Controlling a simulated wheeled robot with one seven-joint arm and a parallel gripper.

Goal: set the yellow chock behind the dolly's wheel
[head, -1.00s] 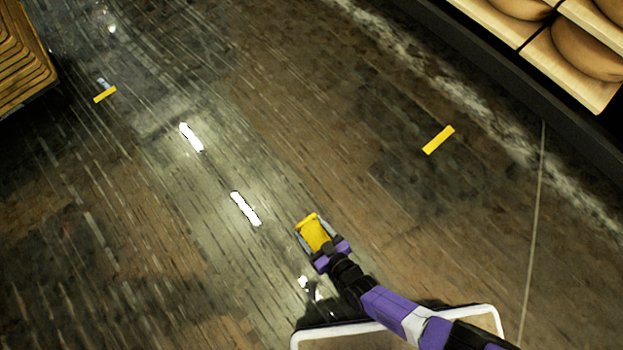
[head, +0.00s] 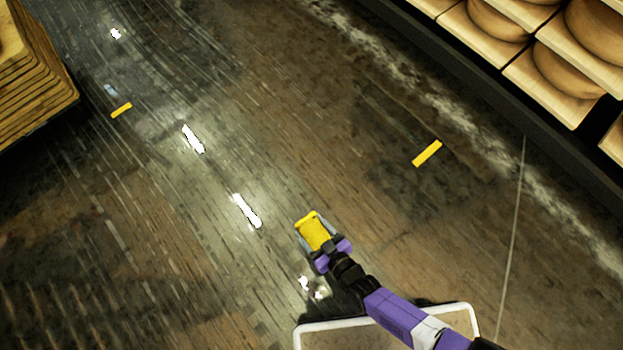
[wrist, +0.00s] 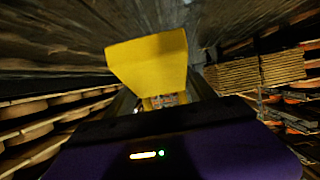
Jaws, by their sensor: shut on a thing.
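The yellow chock (head: 314,229) is held between the fingers of my gripper (head: 318,236) in the head view, above the wooden floor. My gripper is shut on it. In the wrist view the chock (wrist: 148,60) fills the upper middle, its broad yellow face toward the camera. No dolly wheel can be made out for certain; a stack of boards (head: 35,75) stands at the left edge of the head view, and its underside is hidden.
Yellow floor strips lie at right (head: 427,153) and left (head: 121,110). Shelves with cheese wheels (head: 553,68) line the upper right. A similar board stack (wrist: 262,70) shows at right in the wrist view.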

